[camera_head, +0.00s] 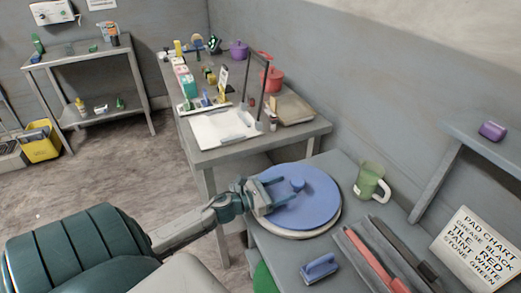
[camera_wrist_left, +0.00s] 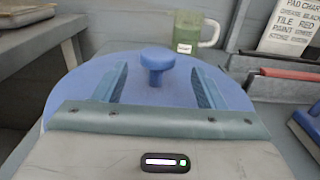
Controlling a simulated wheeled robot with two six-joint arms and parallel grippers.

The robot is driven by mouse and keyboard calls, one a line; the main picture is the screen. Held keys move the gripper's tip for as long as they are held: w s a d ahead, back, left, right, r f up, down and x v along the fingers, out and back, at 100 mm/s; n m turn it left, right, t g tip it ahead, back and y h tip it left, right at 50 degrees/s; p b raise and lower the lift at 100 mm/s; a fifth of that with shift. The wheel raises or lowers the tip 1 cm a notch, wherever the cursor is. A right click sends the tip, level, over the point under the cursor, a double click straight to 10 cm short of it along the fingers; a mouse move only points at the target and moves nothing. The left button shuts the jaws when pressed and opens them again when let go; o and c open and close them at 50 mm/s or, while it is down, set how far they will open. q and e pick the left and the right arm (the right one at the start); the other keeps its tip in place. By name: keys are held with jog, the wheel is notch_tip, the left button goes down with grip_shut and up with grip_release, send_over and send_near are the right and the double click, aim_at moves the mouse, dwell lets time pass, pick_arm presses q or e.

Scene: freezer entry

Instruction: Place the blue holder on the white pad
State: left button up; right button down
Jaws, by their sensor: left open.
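The blue holder (camera_head: 318,199) is a large round disc with a central knob. It lies flat over a pale, whitish round pad (camera_head: 290,235), whose rim shows along the near edge; most of the pad is hidden. My left gripper (camera_head: 288,190) is open above the disc, with its fingers pointing at the knob. In the left wrist view the knob (camera_wrist_left: 157,63) stands centred between the open fingers, near their tips, and nothing is gripped. My right gripper is not in view.
A green mug (camera_head: 370,180) stands behind the disc. A small blue handled block (camera_head: 320,268) lies in front. A tray with red and black tools (camera_head: 372,257) and a pad chart (camera_head: 482,247) are at the right. Another cluttered table (camera_head: 290,134) stands behind.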

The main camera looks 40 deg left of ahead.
aim_at(272, 193)
pick_arm(q)
jog(key=shift+s+a+f+b, duration=0.2)
jog(key=shift+s+a, duration=0.1)
jog(key=shift+s, duration=0.25)
jog(key=shift+s+a+f+b, duration=0.15)
jog(key=shift+s+a, duration=0.15)
jog(key=shift+s, duration=0.2)
jog(key=shift+s+a, duration=0.15)
jog(key=shift+s, duration=0.15)
jog(key=shift+s+a+r, duration=0.2)
jog(key=shift+s, duration=0.1)
jog(key=shift+s+a+r, duration=0.1)
jog(key=shift+s+a, duration=0.1)
jog(key=shift+s, duration=0.4)
jog(key=shift+s+a+r+p, duration=0.1)
jog(key=shift+s+p, duration=0.2)
jog(key=shift+s, duration=0.05)
jog(key=shift+p+v, duration=0.55)
jog(key=shift+v, duration=0.3)
jog(key=shift+s+a, duration=0.1)
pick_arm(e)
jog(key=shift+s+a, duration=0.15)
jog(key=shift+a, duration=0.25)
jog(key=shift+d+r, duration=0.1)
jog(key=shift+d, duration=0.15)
